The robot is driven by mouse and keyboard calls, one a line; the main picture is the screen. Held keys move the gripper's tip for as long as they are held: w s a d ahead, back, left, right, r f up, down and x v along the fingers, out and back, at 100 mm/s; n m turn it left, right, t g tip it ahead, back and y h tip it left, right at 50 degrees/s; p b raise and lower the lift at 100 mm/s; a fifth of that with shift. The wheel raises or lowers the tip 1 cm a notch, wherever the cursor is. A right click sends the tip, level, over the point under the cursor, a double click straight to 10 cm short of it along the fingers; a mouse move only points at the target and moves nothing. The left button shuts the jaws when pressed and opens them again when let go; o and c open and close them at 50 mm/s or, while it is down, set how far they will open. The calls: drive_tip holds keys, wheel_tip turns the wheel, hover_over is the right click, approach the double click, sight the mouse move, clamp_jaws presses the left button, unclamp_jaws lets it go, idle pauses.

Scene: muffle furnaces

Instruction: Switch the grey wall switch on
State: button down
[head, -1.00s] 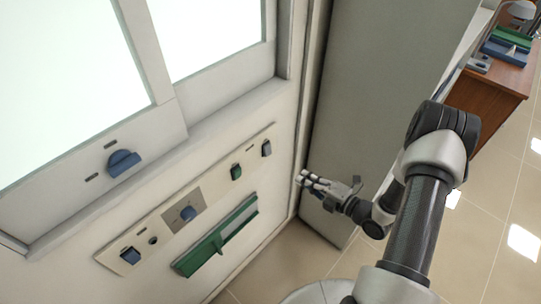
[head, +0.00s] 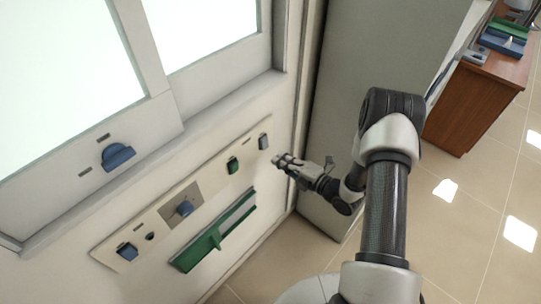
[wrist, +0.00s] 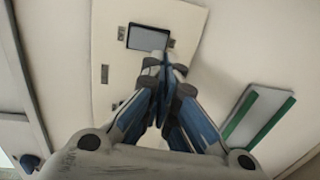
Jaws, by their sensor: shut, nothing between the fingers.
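The grey wall switch (head: 264,141) sits at the far right end of the long cream panel (head: 222,192) in the head view. In the wrist view the switch (wrist: 148,38) shows as a grey rectangle in a dark frame, just beyond my fingertips. My gripper (head: 278,160) is shut and empty, just below and right of the switch in the head view. In the wrist view the closed fingers (wrist: 154,66) point at the panel near the switch's lower edge. I cannot tell whether they touch it.
A green switch (head: 232,166), a blue knob (head: 184,208) and a blue switch (head: 127,252) are along the same panel. A green-edged holder (head: 216,238) is on the wall below. A grey cabinet side (head: 375,80) stands close on the right.

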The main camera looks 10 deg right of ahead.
sight(264, 150)
drive_tip(key=shift+b+x, duration=0.35)
drive_tip(key=shift+x, duration=2.15)
drive_tip(key=b, duration=0.1)
drive_tip(key=f+b, duration=0.1)
drive_tip(key=b, duration=0.1)
drive_tip(key=shift+w+a+t+y, duration=0.25)
drive_tip(key=shift+w+t+y, duration=0.05)
drive_tip(key=shift+t, duration=0.1)
drive_tip(key=shift+r, duration=0.3)
